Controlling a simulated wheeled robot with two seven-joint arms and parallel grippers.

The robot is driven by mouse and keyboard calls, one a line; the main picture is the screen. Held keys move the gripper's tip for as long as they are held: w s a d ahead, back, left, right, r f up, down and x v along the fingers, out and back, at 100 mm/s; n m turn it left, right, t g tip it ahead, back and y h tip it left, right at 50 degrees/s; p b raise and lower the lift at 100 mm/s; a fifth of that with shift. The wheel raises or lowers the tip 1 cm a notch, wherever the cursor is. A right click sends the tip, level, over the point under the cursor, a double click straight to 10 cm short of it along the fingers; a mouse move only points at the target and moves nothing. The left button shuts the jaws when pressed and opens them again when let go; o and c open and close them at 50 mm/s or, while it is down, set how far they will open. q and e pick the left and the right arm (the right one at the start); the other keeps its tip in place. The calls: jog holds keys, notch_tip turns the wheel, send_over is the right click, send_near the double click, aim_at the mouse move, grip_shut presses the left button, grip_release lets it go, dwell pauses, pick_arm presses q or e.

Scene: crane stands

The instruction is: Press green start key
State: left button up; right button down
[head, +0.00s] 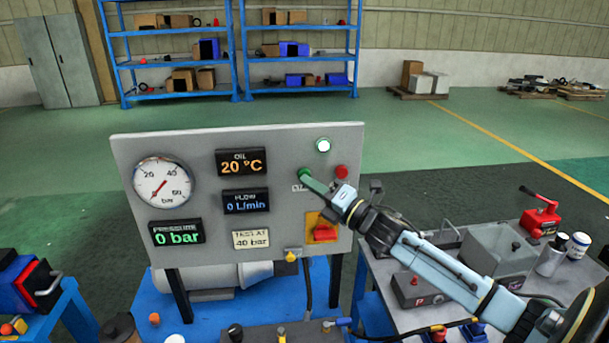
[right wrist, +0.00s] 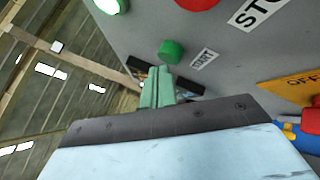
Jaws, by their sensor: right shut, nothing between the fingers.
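The green start key (right wrist: 171,51) stands out from the grey panel next to a START label (right wrist: 203,60) in the right wrist view. In the head view the start key (head: 304,174) is near the panel's right side, partly behind my fingertips. My right gripper (head: 311,181) is shut and empty, its green fingers pointing at the key. In the right wrist view the fingertips (right wrist: 157,72) are right beside the key's lower edge; I cannot tell whether they touch it. My left gripper is not in view.
The grey panel (head: 285,145) carries a pressure gauge (head: 162,184), displays reading 20 °C, 0 L/min and 0 bar, a lit white lamp (head: 323,145), a red stop key (head: 341,172) and a red switch on yellow (head: 324,233). A grey cart (head: 400,318) with several items stands at right.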

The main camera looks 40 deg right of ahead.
jog(key=shift+s+a, duration=0.15)
jog(key=shift+s, duration=0.15)
jog(key=s, duration=0.1)
jog(key=s+a+p, duration=0.1)
jog(key=s, duration=0.1)
jog(key=s+a+p, duration=0.1)
jog(key=shift+s+a, duration=0.2)
jog(key=shift+a, duration=0.05)
dwell(0.9)
